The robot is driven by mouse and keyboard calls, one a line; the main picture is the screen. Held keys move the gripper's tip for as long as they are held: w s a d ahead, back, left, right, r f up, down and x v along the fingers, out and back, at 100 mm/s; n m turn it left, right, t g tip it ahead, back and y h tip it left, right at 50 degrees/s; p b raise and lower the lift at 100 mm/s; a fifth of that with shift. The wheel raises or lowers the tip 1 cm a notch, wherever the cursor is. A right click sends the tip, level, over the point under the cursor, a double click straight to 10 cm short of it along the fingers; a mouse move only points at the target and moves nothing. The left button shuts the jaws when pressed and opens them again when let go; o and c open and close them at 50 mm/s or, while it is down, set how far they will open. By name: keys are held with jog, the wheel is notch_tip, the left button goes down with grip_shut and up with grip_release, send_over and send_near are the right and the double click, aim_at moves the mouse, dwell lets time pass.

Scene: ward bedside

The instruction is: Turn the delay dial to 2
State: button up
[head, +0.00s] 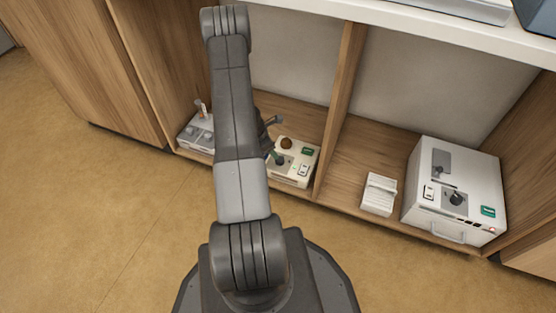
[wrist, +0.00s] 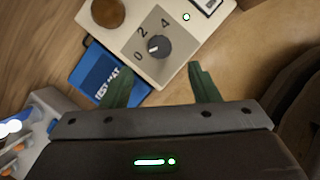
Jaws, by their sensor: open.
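The delay dial (wrist: 159,46) is a small dark round knob on a grey panel marked 0, 2 and 4. A small pale mark shows on its left side, roughly toward the 0, but is too small to read surely. The dial sits on a cream device (wrist: 190,50), which also shows on the low shelf in the head view (head: 306,175). My gripper (wrist: 160,84) is open and empty, its two green fingers apart and just short of the dial in the wrist view. In the head view my arm partly covers the device, and the dial cannot be made out.
A brown round part (wrist: 108,11) is on the device, beside the dial panel. A blue printed item (wrist: 97,78) lies beside the device. A grey tray-like unit (head: 197,134) stands left. Right of the divider (head: 342,105) are a white slotted block (head: 379,193) and a white box (head: 470,175).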

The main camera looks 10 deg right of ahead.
aim_at(280, 159)
jog(key=b+x, duration=0.2)
jog(key=x, duration=0.6)
jog(key=shift+d+f, duration=0.1)
jog(key=c, duration=1)
